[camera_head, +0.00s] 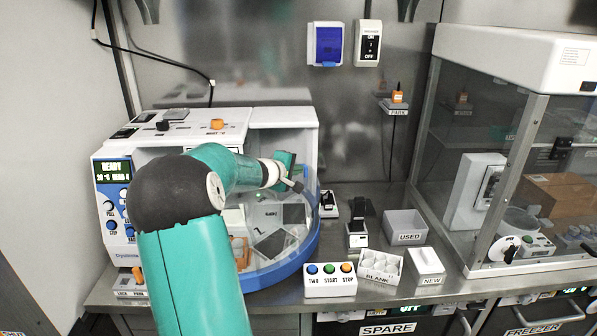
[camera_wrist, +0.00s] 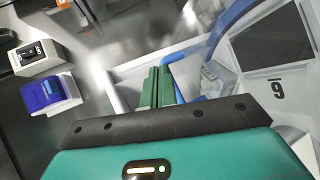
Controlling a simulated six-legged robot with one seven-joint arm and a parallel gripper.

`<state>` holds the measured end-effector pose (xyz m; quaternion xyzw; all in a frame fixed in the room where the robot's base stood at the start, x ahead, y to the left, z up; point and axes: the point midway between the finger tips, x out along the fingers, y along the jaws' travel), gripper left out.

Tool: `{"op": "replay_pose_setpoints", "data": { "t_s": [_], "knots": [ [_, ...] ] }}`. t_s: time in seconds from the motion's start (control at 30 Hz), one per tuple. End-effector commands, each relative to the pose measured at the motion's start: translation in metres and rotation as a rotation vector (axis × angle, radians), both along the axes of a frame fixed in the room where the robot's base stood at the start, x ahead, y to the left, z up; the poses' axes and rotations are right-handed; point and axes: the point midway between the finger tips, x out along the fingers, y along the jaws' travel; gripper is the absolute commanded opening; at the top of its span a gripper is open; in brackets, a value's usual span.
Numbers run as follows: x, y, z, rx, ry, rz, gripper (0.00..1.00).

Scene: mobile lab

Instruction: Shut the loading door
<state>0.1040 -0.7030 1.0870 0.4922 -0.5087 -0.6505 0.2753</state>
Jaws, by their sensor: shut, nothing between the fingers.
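The machine (camera_head: 187,130) with the READY display stands at the left of the bench in the head view. Its round, blue-rimmed front bay (camera_head: 311,238) shows pale compartments and dark plates inside. I cannot clearly tell the loading door's panel from the clear front of this bay. My gripper (camera_head: 288,176) is at the right side of the bay, near its upper edge. In the wrist view its green fingers (camera_wrist: 158,87) are together and empty, close to a blue edge (camera_wrist: 182,59). I cannot tell whether they touch it. My arm hides part of the machine's front.
Small devices (camera_head: 357,230), a USED bin (camera_head: 404,224), a BLANK tray (camera_head: 380,267), a NEW box (camera_head: 425,266) and a button box (camera_head: 330,280) stand right of the bay. A glass cabinet (camera_head: 537,170) stands at the right. A blue wall box (camera_head: 325,44) hangs behind.

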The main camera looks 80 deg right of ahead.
Motion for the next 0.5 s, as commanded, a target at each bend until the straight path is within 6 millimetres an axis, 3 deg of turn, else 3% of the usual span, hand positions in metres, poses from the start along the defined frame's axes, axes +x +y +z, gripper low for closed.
{"op": "replay_pose_setpoints", "data": {
  "t_s": [0.5],
  "knots": [
    [-0.028, 0.07, 0.032, -0.002, -0.001, -0.001, 0.0]
  ]
}}
